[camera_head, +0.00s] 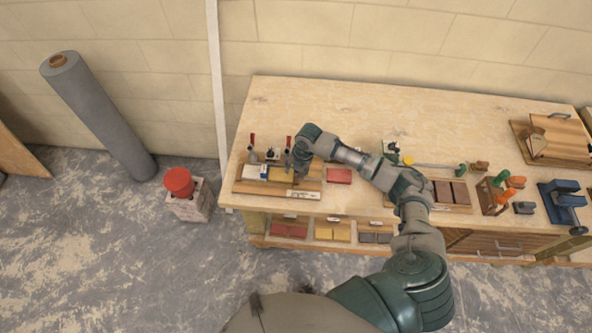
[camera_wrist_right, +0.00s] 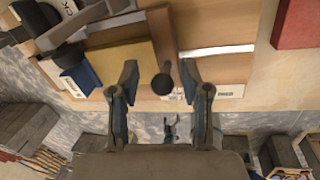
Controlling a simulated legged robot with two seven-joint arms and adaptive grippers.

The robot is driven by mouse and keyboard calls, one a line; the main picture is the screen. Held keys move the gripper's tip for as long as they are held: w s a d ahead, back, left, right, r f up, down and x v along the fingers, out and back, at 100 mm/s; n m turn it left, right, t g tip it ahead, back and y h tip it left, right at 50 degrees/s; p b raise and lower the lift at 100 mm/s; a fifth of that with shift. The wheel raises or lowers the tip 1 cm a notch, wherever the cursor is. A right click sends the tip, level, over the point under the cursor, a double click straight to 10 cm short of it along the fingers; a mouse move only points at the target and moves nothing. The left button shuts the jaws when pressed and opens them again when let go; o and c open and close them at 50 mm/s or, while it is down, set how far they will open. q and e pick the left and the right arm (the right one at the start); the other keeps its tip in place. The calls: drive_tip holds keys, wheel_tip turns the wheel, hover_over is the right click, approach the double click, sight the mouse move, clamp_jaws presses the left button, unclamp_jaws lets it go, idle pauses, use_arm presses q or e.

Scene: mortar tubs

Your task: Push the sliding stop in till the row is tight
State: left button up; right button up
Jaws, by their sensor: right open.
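A wooden jig board (camera_head: 240,186) lies at the left end of the bench, with a row holding a white block (camera_head: 253,171) and a yellow block (camera_head: 281,174). My right gripper (camera_head: 301,172) is over the right end of this row, pointing down. In the right wrist view, its fingers (camera_wrist_right: 160,74) are open, one on each side of a dark round knob (camera_wrist_right: 162,84). The knob appears to belong to the sliding stop, whose body I cannot clearly make out. The yellow block (camera_wrist_right: 122,66) and a blue block (camera_wrist_right: 83,78) lie left of the knob. Contact with the knob cannot be told.
Red-handled clamps (camera_head: 252,141) stand behind the row. A red block (camera_head: 338,176) lies right of the jig. Further right are brown blocks (camera_head: 459,192), a tool rack (camera_head: 492,196) and a blue vise (camera_head: 563,197). The back of the bench (camera_head: 400,110) is clear.

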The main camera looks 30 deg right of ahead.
drive_tip(key=shift+r, duration=0.1)
wheel_tip(320, 180, up, 11)
drive_tip(key=s+d, duration=0.1)
drive_tip(key=shift+s+d+r, duration=0.2)
drive_tip(key=shift+d, duration=0.2)
